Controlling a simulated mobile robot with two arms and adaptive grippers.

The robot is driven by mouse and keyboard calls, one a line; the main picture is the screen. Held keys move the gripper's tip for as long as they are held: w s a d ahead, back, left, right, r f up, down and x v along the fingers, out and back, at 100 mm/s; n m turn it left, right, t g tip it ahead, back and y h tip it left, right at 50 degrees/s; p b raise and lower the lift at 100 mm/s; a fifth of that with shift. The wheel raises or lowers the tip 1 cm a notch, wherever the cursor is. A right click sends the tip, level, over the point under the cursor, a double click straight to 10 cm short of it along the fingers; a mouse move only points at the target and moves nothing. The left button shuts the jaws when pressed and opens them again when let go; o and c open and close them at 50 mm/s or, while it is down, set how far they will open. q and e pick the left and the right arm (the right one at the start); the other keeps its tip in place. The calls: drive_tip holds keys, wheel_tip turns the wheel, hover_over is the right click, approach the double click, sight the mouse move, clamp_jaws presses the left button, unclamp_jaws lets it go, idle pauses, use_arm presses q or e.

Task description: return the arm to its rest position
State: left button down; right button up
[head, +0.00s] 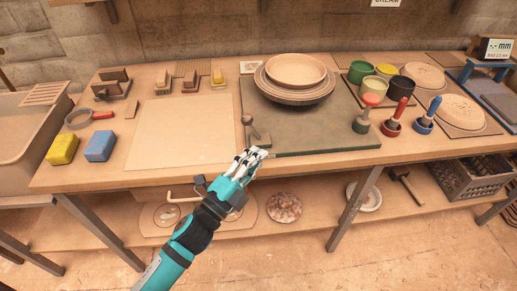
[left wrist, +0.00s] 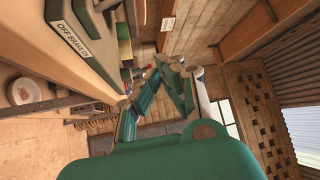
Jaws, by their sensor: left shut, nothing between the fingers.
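My left arm reaches in from the bottom of the head view, teal with dark joints. Its gripper (head: 260,153) is shut and empty, in front of the workbench's front edge, near the lower left corner of the dark green base plate (head: 320,138). Whether it touches the plate or bench cannot be told. In the left wrist view the bench edge runs along the upper left, with a label reading "OFF BRAKE ON" (left wrist: 74,38) on a dark green side. My right gripper is in neither view.
A small lever (head: 256,131) stands just above the gripper. Stacked round plates (head: 295,70) rest on the green plate. A bare pale board (head: 180,130) lies to the left. Yellow (head: 62,150) and blue (head: 100,146) sponges sit far left. A lower shelf (head: 330,208) lies below.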

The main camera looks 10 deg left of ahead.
use_arm(q)
drive_tip(key=s+a+f+n+g+y, duration=0.65)
drive_tip(key=a+f+n+y, duration=0.35)
drive_tip(key=n, duration=0.3)
drive_tip(key=s+f+n+g+h, duration=0.1)
drive_tip(key=s+f+n+g, duration=0.25)
drive_tip(key=s, duration=0.55)
drive_tip(key=s+f+n+g, duration=0.2)
drive_tip(key=s+f+g, duration=0.25)
drive_tip(key=s, duration=0.35)
wheel_tip(320, 180, down, 27)
drive_tip(key=s+g, duration=0.2)
drive_tip(key=s+a+f, duration=0.1)
drive_tip(key=s+f, duration=0.6)
drive_tip(key=s, duration=0.1)
drive_tip(key=s+a+f+g, duration=0.1)
drive_tip(key=s+a+f, duration=0.1)
drive_tip(key=s+f, duration=0.5)
drive_tip(key=shift+s+a+f, duration=0.3)
drive_tip(key=shift+s, duration=0.3)
